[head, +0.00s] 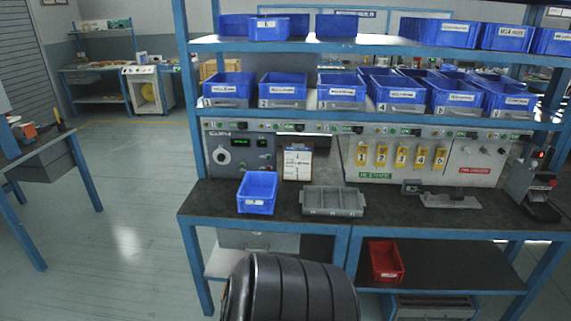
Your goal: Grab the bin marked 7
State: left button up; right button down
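Several blue bins stand on the two shelves above the bench. Their white labels are mostly too small to read, and I cannot tell which bin is marked 7. The lower-shelf row runs from a bin at the left (228,88) to one at the right (508,98); some front marks look like low numbers. The upper shelf holds more bins, including one at the left (269,28) and one at the right (506,38). A single blue bin (257,187) sits on the bench top; its small front label is unreadable. Neither gripper is in view.
A grey divided tray (333,203) lies right of the bench bin. A red bin (385,262) sits on the low shelf. Open floor (120,210) lies left; a side table (48,160) stands beyond.

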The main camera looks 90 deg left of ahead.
aim_at(257, 193)
jog(key=u, duration=3)
jog(key=i+l, duration=0.3)
jog(key=i, duration=0.15)
